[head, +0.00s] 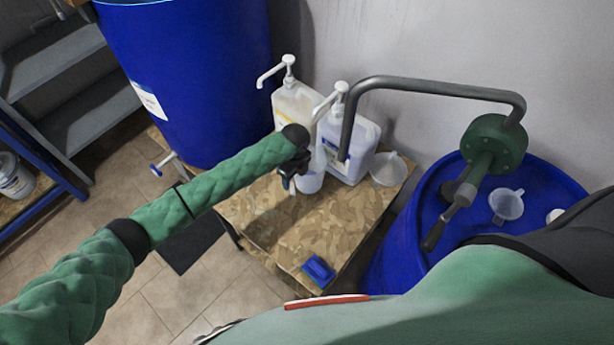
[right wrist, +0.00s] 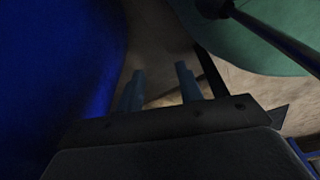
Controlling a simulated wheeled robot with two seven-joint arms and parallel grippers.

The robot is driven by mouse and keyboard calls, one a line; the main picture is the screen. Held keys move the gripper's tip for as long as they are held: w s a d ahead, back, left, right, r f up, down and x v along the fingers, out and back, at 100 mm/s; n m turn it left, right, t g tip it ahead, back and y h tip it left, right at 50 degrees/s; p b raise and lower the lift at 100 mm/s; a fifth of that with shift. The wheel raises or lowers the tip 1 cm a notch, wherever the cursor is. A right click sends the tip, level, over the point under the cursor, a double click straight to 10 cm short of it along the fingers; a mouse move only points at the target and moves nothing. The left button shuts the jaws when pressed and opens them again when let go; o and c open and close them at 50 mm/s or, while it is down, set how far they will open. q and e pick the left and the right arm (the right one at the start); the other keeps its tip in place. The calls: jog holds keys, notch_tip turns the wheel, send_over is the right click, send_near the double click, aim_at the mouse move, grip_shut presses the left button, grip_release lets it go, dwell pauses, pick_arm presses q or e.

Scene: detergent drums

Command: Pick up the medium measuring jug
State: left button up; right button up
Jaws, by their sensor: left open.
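A translucent measuring jug (head: 508,204) stands on the lid of the blue drum at the right of the head view. A smaller pale cup (head: 553,215) is beside it, partly hidden by my right arm. Another whitish jug-like vessel (head: 388,168) is at the table's back right corner. I cannot tell their sizes for sure. My left gripper (head: 290,182) is open over the table, in front of a white container (head: 312,175), away from the drum's jug. My right gripper shows only in the right wrist view (right wrist: 160,85), its fingers apart with nothing visible between them.
A green pump with a bent grey pipe (head: 440,88) rises from the blue drum (head: 400,235). Two pump-top canisters (head: 295,105) (head: 350,145) stand at the table's back. A blue object (head: 318,270) lies near the table's (head: 285,225) front edge. A tall blue drum (head: 190,80) is behind left.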

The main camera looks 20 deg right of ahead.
pick_arm(q)
notch_tip(320, 180, down, 2)
jog(key=shift+a+f+b, duration=0.15)
jog(key=shift+f+b, duration=0.05)
jog(key=shift+b, duration=0.55)
jog(key=shift+f, duration=0.25)
pick_arm(e)
jog(key=w, duration=0.1)
jog(key=w+r, duration=0.1)
jog(key=w, duration=0.1)
jog(key=w+a, duration=0.1)
jog(key=w, duration=0.1)
jog(key=shift+w+r, duration=0.25)
pick_arm(q)
jog(key=shift+s, duration=0.1)
jog(key=c, duration=1)
jog(key=shift+c, duration=0.4)
pick_arm(e)
jog(key=shift+d, duration=0.15)
pick_arm(q)
jog(key=shift+c, duration=0.6)
jog(key=shift+a, duration=0.1)
